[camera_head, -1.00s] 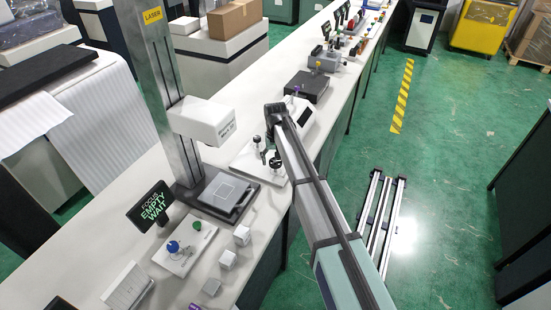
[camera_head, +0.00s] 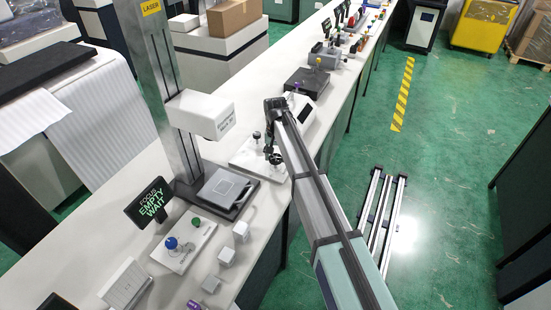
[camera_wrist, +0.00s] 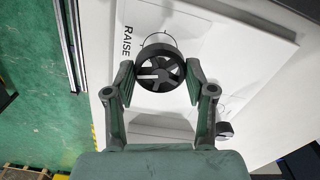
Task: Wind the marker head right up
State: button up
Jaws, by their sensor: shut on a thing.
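The white marker head (camera_head: 201,113) sits partway up the grey column labelled LASER, above a dark platform with a grey plate (camera_head: 222,188). A black spoked handwheel (camera_wrist: 158,70) stands on a white panel marked RAISE and ARROW-like lines in the wrist view. My gripper (camera_wrist: 159,73) has one finger on each side of the wheel and is shut on its rim. In the head view my gripper (camera_head: 272,146) reaches down to the wheel on the white base plate, right of the platform, and partly hides it.
A dark sign (camera_head: 150,203) reads FOCUS EMPTY WAIT. A panel with a blue knob (camera_head: 171,242) and a green button stands in front of it. Small white blocks (camera_head: 227,255) lie near the bench edge. A second black knob (camera_wrist: 225,130) is close to my right finger.

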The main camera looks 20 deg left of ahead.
aim_at(276, 157)
jog(key=shift+m, duration=1)
jog(key=o, duration=1.2)
jog(key=shift+c, duration=0.2)
notch_tip(276, 157, up, 12)
